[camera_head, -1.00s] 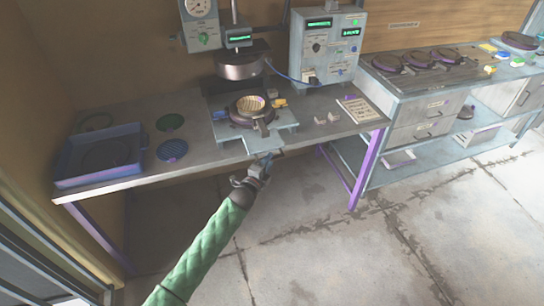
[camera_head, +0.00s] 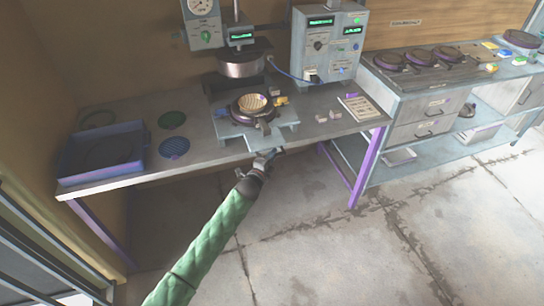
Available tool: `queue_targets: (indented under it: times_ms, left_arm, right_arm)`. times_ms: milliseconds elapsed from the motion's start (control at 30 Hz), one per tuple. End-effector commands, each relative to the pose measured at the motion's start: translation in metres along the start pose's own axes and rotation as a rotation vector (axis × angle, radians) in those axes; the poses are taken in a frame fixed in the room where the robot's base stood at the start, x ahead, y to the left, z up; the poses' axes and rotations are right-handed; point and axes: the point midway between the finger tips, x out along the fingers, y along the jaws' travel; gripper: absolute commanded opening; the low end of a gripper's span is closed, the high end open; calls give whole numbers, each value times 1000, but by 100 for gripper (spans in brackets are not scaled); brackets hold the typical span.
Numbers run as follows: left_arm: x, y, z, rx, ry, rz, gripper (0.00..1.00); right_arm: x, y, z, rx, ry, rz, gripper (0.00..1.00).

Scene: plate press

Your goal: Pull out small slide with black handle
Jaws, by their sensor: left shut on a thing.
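The small slide (camera_head: 282,133) is a light grey-blue plate at the front middle of the bench, below the press head (camera_head: 240,66). A round dark mould (camera_head: 237,112) with a pale ribbed inside sits on it. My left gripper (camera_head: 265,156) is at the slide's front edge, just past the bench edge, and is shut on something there. It is most likely the black handle, which the gripper hides. My left arm in its green sleeve reaches up from the bottom. My right gripper is not in view.
A blue tray (camera_head: 78,178) and two round mesh discs (camera_head: 174,148) lie on the bench's left. A control box (camera_head: 329,45) stands behind, and a paper sheet (camera_head: 361,107) lies at the right. A purple table leg (camera_head: 366,172) stands right of my arm. The floor in front is clear.

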Motion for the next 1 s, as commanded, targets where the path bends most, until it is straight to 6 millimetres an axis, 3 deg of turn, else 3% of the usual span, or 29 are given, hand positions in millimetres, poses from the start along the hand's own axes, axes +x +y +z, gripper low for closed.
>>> queue_targets:
  times_ms: [333, 633, 667, 733, 1000]
  left_arm:
    - [-23, 2, -23, -1, 0, 2, 0]
    - [-25, 3, -26, -1, 1, 3, 0]
    - [-25, 3, -26, -1, 2, 3, 17]
    - [-25, 3, -26, -1, 1, 3, 30]
    - [-25, 1, -25, 0, 0, 1, 33]
  right_arm:
    - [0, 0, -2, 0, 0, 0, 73]
    - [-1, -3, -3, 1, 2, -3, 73]
    - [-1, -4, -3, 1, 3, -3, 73]
    - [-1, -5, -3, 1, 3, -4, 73]
    - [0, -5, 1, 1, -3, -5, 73]
